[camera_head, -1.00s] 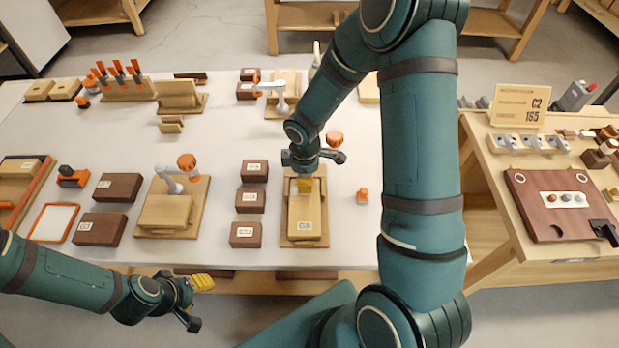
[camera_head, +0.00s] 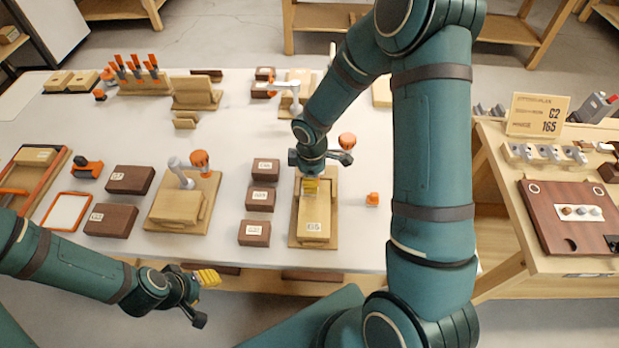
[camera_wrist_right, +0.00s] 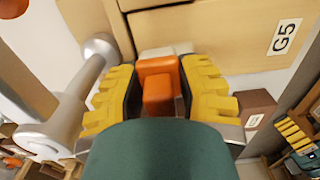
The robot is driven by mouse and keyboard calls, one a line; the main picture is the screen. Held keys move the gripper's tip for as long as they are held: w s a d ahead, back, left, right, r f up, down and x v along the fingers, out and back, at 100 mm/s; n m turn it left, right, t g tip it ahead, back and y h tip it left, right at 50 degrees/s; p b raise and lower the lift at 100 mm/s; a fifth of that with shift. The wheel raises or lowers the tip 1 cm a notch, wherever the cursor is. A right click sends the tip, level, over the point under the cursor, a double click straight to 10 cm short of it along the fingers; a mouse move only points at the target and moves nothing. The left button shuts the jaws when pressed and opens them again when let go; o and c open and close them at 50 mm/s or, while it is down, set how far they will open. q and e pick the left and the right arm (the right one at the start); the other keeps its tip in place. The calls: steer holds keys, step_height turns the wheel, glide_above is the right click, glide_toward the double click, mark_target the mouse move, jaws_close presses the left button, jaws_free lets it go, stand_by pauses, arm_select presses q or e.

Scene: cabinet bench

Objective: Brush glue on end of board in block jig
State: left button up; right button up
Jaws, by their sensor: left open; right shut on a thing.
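The block jig (camera_head: 297,238) is a wooden base at the centre front of the white table. A pale board (camera_head: 312,212) labelled G5 lies in it; the label also shows in the wrist view (camera_wrist_right: 284,38). My right gripper (camera_head: 311,187) is over the far part of the board, pointing down. In the wrist view its yellow fingers are shut on an orange piece (camera_wrist_right: 157,88), which I take for the brush handle. A pale bit shows beyond it; its tip and any contact with the board are hidden. My left gripper (camera_head: 204,298) is open and empty before the table's front edge.
A clamp with an orange knob (camera_head: 347,141) stands right beside my right gripper. Dark brown blocks (camera_head: 260,199) line the jig's left side. Another clamped jig (camera_head: 209,205) is further left. A small orange item (camera_head: 372,199) stands to the right, with bare table around it.

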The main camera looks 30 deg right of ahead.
mark_target(321, 191)
steer(key=shift+s+d+f, duration=0.1)
steer(key=shift+s+d, duration=0.3)
steer(key=shift+d, duration=0.15)
steer(key=shift+d, duration=0.1)
steer(key=shift+s+d, duration=0.4)
steer(key=shift+d, duration=0.25)
steer(key=shift+s+a, duration=0.1)
steer(key=shift+s+a+b, duration=0.3)
steer(key=shift+s+a, duration=0.1)
steer(key=shift+s, duration=0.2)
steer(key=shift+w+a, duration=0.1)
steer(key=shift+a, duration=0.05)
steer(key=shift+w+a, duration=0.4)
steer(key=shift+a, duration=0.25)
steer(key=shift+w+a, duration=0.4)
steer(key=shift+a, duration=0.25)
